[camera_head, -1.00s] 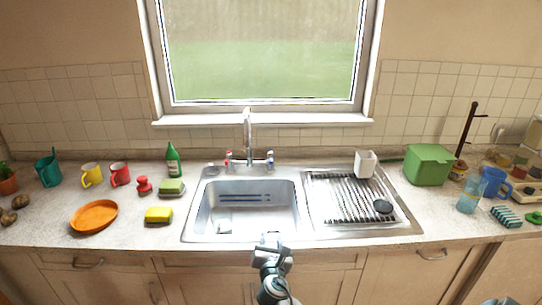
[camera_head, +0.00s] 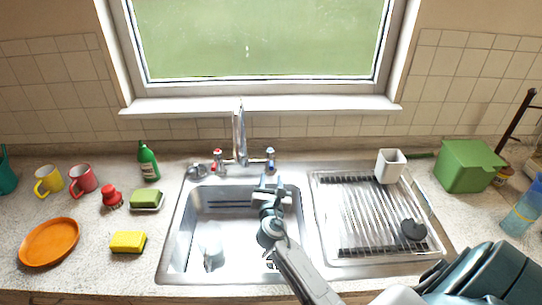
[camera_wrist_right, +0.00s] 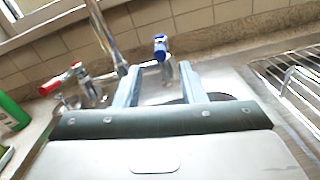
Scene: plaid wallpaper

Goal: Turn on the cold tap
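The cold tap (camera_head: 270,158), with a blue top, stands at the back right of the sink, right of the tall chrome spout (camera_head: 239,135). The red-topped hot tap (camera_head: 217,160) is left of the spout. My right gripper (camera_head: 270,181) is open and empty over the sink, in front of the cold tap and apart from it. In the right wrist view the cold tap's blue handle (camera_wrist_right: 161,47) shows just beyond and between the two open fingers (camera_wrist_right: 160,68). My left gripper is not in view.
The steel sink basin (camera_head: 200,228) lies below my right gripper. A drying rack (camera_head: 370,215) with a white cup (camera_head: 390,166) is to its right. A green bottle (camera_head: 148,162), a sponge (camera_head: 128,242) and mugs stand left. The window sill (camera_head: 260,105) is behind the spout.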

